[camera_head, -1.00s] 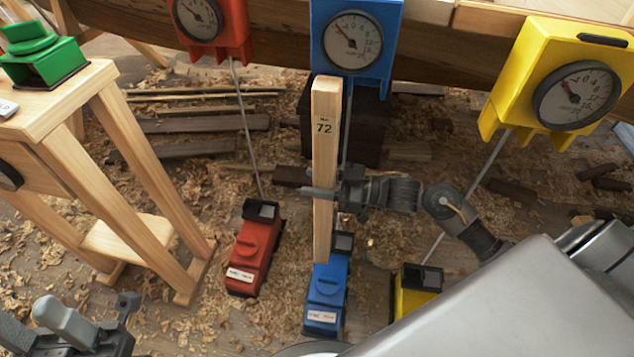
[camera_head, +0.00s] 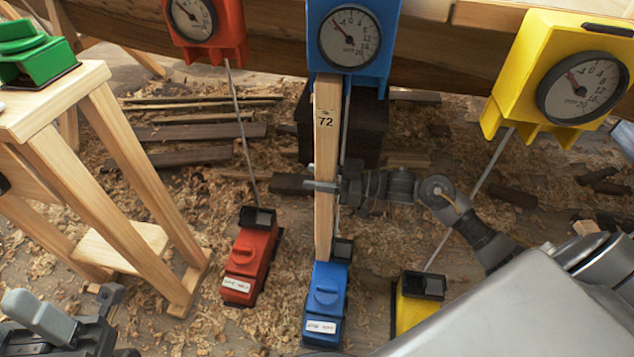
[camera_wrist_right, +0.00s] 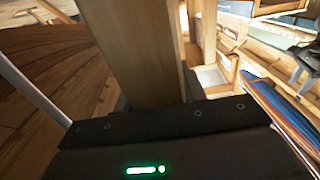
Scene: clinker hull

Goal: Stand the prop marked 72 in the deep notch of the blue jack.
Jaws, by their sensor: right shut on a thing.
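The prop marked 72 (camera_head: 325,165) is a pale wooden post, held nearly upright. My right gripper (camera_head: 322,186) is shut on it around mid-length; the post also fills the upper middle of the right wrist view (camera_wrist_right: 135,50). Its top meets the lower edge of the blue gauge box (camera_head: 378,62) in the picture. Its foot shows at the rear of the blue jack (camera_head: 326,296), beside a dark block (camera_head: 342,249). I cannot tell whether the foot touches the jack or sits in a notch. My left gripper (camera_head: 75,307) is at the lower left, partly cut off.
A red jack (camera_head: 250,262) stands left of the blue one, a yellow jack (camera_head: 415,303) right. Red (camera_head: 232,52) and yellow (camera_head: 510,85) gauge boxes hang above at the hull. A wooden stand (camera_head: 60,95) carries a green jack (camera_head: 38,58). Shavings and planks cover the floor.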

